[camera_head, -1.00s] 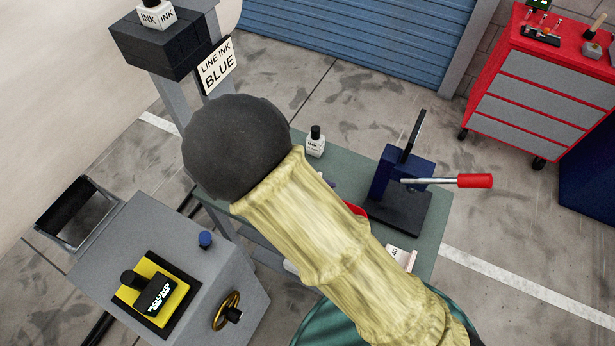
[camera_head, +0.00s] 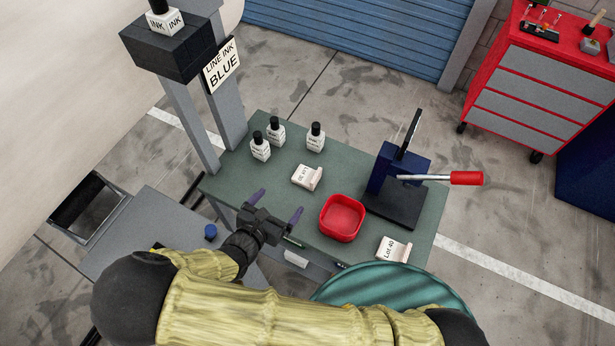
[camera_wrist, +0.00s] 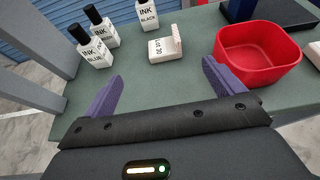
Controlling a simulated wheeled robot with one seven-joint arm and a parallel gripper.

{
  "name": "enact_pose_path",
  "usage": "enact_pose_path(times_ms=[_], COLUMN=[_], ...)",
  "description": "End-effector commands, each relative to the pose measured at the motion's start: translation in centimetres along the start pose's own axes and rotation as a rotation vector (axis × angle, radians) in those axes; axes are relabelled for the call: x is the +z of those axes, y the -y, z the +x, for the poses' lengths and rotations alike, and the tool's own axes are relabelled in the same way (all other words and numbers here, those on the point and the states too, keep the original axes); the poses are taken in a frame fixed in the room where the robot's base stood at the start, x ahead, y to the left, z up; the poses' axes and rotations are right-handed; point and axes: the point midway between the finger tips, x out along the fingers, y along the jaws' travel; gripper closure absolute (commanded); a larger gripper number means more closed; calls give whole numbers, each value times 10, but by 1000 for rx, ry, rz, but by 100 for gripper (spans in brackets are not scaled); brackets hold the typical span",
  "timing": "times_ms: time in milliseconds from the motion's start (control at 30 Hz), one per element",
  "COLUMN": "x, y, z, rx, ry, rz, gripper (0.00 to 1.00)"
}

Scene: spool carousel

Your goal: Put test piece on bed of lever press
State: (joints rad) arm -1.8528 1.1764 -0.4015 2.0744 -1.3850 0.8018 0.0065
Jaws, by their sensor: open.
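A white L-shaped test piece (camera_head: 306,177), its lot label hard to read, lies on the green table; it also shows in the wrist view (camera_wrist: 164,48). A similar white piece marked Lot 40 (camera_head: 393,249) lies at the table's front right. The blue lever press (camera_head: 402,165) stands at the right of the table, its red-handled lever (camera_head: 466,178) pointing right. Its dark bed (camera_head: 394,208) looks bare. My gripper (camera_head: 278,204) is open and empty, its purple fingers over the table's front left edge, short of the nearer white piece and apart from it.
A red bin (camera_head: 342,217) stands between my gripper and the press. Several ink bottles (camera_head: 316,137) stand at the table's back left. A teal round thing (camera_head: 395,286) is in front of the table. A red tool cabinet (camera_head: 540,90) stands far right.

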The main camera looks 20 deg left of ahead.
Motion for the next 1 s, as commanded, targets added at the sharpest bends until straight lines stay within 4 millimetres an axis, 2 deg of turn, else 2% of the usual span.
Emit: enact_pose_path(times_ms=[600, 733, 1000], x=[-4, -2, 0], y=[2, 1, 1], z=[106, 115, 115], rx=[-4, -2, -1], ry=[1, -1, -1], rz=[2, 0, 0], gripper=[6, 6, 6])
